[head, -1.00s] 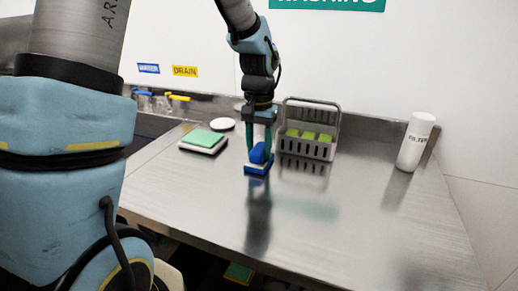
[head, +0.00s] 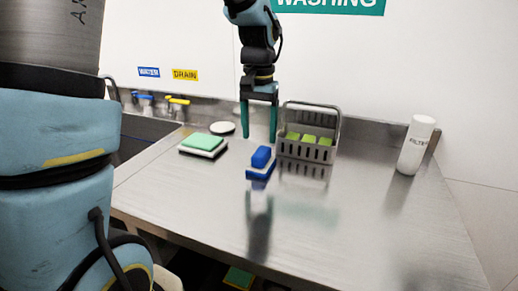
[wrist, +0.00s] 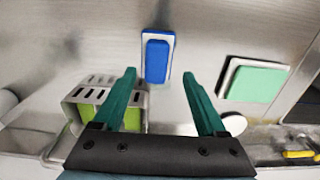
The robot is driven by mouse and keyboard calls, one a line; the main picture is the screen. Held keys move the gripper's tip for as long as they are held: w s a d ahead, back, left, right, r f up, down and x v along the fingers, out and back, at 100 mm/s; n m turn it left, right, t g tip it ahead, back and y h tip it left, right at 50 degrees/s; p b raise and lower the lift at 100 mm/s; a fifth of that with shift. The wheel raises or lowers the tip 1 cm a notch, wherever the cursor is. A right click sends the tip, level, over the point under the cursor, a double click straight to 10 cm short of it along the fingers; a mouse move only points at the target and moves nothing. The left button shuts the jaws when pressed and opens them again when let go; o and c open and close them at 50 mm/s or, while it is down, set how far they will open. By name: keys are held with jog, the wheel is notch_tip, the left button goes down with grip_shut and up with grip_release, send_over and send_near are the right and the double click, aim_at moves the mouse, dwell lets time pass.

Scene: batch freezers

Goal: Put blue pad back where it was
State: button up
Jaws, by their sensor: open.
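The blue pad (head: 261,157) rests on a blue-and-white base (head: 259,172) on the steel counter, left of the grey basket. My gripper (head: 258,138) is open and empty, above and behind the pad in the head view. Its two green fingers (wrist: 163,80) are spread apart, and neither touches the pad.
A grey basket (head: 327,155) with green pads stands right of the pad. A green pad on a white base (head: 204,145) and a white disc (head: 222,127) lie to the left. A white filter bottle (head: 415,145) stands far right. The front counter is clear.

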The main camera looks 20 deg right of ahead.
aim_at(259, 152)
notch_tip(259, 152, up, 6)
jog(key=s+a+f+n, duration=0.1)
jog(key=a+f, duration=0.3)
jog(key=a, duration=0.4)
jog(key=s+a+f+n+t, duration=0.1)
jog(key=s+a+f+n, duration=0.1)
jog(key=a, duration=0.7)
jog(key=s+a+f+n, duration=0.1)
jog(key=a+f+n, duration=0.2)
jog(key=a+f, duration=0.3)
jog(key=shift+s+a+f+n+t, duration=0.1)
jog(key=shift+a+n+t, duration=0.1)
jog(key=shift+a, duration=0.6)
jog(key=shift+s+a+f+n+t, duration=0.1)
jog(key=shift+a+n, duration=0.1)
jog(key=shift+a, duration=0.55)
